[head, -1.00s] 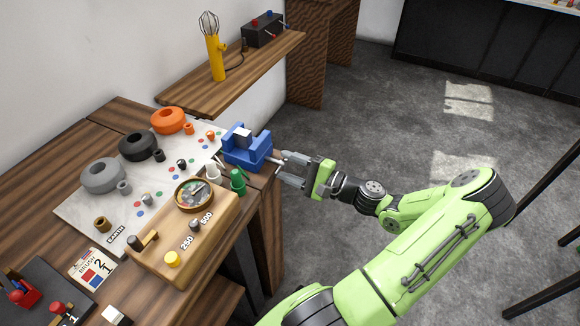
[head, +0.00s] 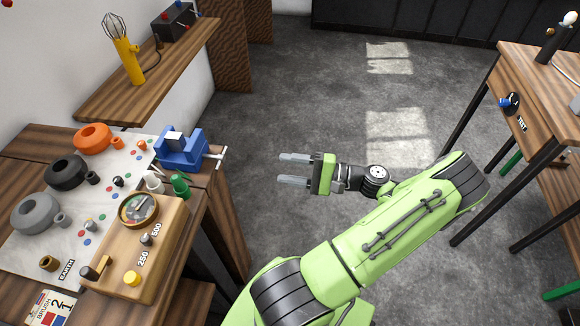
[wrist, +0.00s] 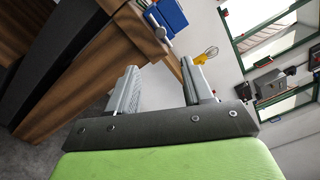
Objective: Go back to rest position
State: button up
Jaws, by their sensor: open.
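My gripper (head: 294,169) is open and empty in the head view. It hangs over the grey floor, to the right of the workbench and apart from it. Its two fingers point left toward the bench. In the wrist view my gripper (wrist: 160,75) also shows both fingers spread with nothing between them. The blue vise (head: 181,150) with its metal handle sits at the bench's right edge, left of my gripper and not touched by it. The vise also shows at the top of the wrist view (wrist: 166,17).
The bench holds a wooden meter box (head: 160,235), an orange ring (head: 92,137), a black ring (head: 66,173) and a grey ring (head: 35,212). A shelf (head: 190,65) carries a yellow whisk device (head: 128,62). Another table (head: 530,75) stands at right. The floor between is clear.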

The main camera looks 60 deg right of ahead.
dwell(0.4)
jog(key=w+a+r+n+g+p, duration=0.2)
jog(key=w+a+r+n+g, duration=0.2)
jog(key=a+n+g, duration=0.3)
jog(key=w+a+r+n+g+p, duration=0.25)
jog(key=w+a+n+g, duration=0.2)
jog(key=a+g, duration=0.45)
jog(key=s+a+r+n+t+h+p, duration=0.1)
jog(key=s+a+r+n+t+h, duration=0.1)
jog(key=a+r, duration=0.4)
jog(key=s+a+r+n+t+h+p, duration=0.2)
jog(key=s+a+r+n+h, duration=0.2)
jog(key=r, duration=0.6)
jog(key=shift+s+a+r+n, duration=0.25)
jog(key=shift+s+a+n, duration=0.7)
jog(key=shift+s+a, duration=0.1)
